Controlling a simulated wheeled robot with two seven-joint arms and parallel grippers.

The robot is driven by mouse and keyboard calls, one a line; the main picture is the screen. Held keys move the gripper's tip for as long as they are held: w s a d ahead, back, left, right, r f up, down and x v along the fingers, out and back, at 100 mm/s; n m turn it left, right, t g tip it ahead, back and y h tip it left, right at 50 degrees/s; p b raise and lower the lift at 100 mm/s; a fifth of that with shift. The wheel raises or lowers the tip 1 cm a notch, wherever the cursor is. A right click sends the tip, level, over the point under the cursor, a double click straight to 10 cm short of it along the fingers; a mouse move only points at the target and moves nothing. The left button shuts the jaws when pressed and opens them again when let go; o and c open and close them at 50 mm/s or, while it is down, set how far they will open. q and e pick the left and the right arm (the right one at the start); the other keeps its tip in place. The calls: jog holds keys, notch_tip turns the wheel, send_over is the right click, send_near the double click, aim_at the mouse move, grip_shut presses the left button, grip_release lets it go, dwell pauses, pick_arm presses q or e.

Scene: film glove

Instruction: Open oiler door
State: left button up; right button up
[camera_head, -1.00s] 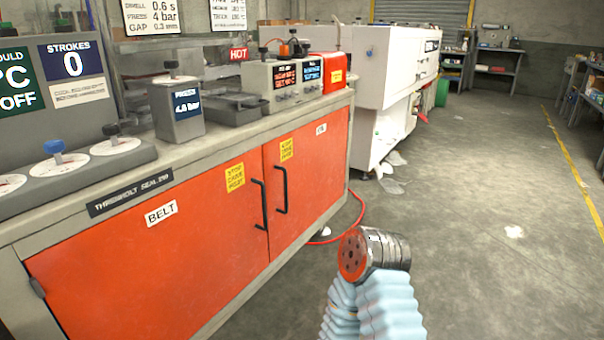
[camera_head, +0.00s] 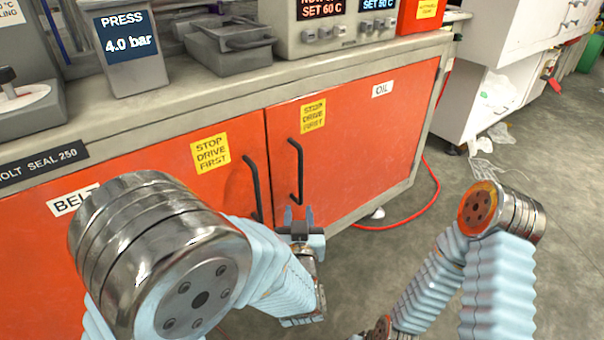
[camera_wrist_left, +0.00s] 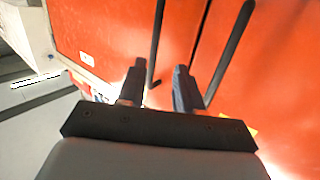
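The oiler door (camera_head: 360,150) is the right orange cabinet door, labelled OIL (camera_head: 382,89), and it is shut. Its black bar handle (camera_head: 299,172) stands upright near its left edge. My left gripper (camera_head: 298,214) is open and empty, just below and in front of that handle's lower end. In the left wrist view a black bar, apparently the oiler handle (camera_wrist_left: 157,40), shows between the two spread fingers (camera_wrist_left: 160,76) of my gripper; contact cannot be told. My right arm shows at the right, but its gripper is out of view.
The belt door (camera_head: 150,165), also shut, has its own handle (camera_head: 252,188) close to the left of the oiler handle. Yellow warning stickers (camera_head: 313,115) mark both doors. A red hose (camera_head: 425,205) lies on the floor at right. The grey counter (camera_head: 250,90) runs above the doors.

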aim_at(301, 170)
pick_arm(q)
jog(key=shift+t, duration=0.6)
jog(key=w+r, duration=0.1)
jog(key=w, duration=0.3)
jog(key=w+r, duration=0.1)
jog(key=w, duration=0.3)
jog(key=w+r, duration=0.1)
jog(key=w, duration=0.3)
jog(key=shift+w+d+r, duration=0.2)
jog(key=shift+w+d, duration=0.1)
jog(key=shift+w, duration=0.05)
grip_shut()
